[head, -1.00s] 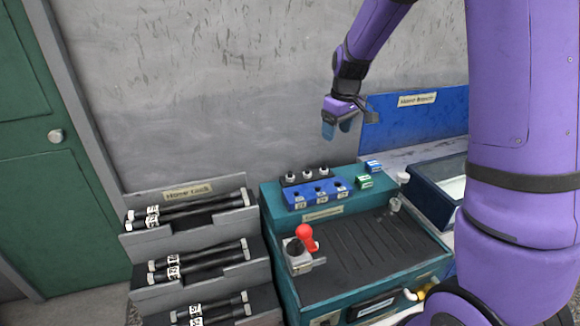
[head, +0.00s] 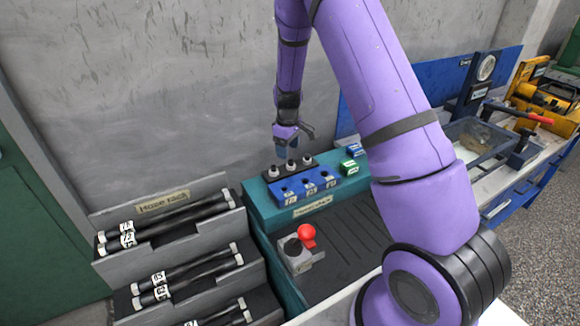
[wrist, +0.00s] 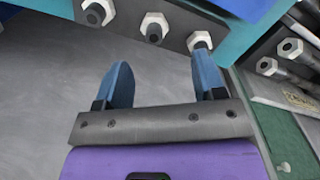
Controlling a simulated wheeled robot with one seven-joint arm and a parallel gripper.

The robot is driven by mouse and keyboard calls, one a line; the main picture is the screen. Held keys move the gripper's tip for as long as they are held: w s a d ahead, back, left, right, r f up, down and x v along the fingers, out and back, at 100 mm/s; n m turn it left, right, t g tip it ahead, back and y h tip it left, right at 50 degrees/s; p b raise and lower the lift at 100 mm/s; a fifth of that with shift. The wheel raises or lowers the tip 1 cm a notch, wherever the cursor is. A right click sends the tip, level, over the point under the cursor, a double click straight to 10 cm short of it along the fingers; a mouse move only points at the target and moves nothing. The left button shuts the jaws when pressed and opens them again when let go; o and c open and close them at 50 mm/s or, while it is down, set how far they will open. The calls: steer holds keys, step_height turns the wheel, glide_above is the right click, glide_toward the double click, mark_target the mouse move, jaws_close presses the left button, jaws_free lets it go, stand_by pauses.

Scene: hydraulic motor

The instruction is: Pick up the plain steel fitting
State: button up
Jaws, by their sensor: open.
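Several steel hex fittings stand in a row on a black strip (head: 264,181) behind a blue block. In the head view I see a left fitting (head: 274,171), a middle fitting (head: 292,167) and a right fitting (head: 307,160). The wrist view shows three hex fittings with dark bores, the middle one (wrist: 154,27) ahead of the gap between my fingers. I cannot tell which is the plain one. My gripper (wrist: 162,66) is open and empty, its blue fingers apart and short of the fittings. In the head view my gripper (head: 282,151) hangs just above and behind the row.
The blue block (head: 303,187) with labelled holes stands in front of the row on a teal bench (head: 259,199). A green block (head: 348,167) is to its right. A red-knobbed lever (head: 306,233) stands nearer. The hose rack (head: 196,190) is at left; a grey wall stands behind.

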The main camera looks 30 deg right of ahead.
mark_target(291, 160)
steer(key=shift+s+d+f, duration=0.1)
steer(key=shift+d+f, duration=0.05)
steer(key=shift+f, duration=0.8)
steer(key=shift+s+d+f, duration=0.1)
steer(key=shift+d+f, duration=0.05)
steer(key=shift+f, duration=0.85)
steer(key=shift+s+d+f, duration=0.1)
steer(key=shift+d+f, duration=0.05)
steer(key=shift+f, duration=0.8)
steer(key=c, duration=1)
steer(key=shift+r, duration=0.1)
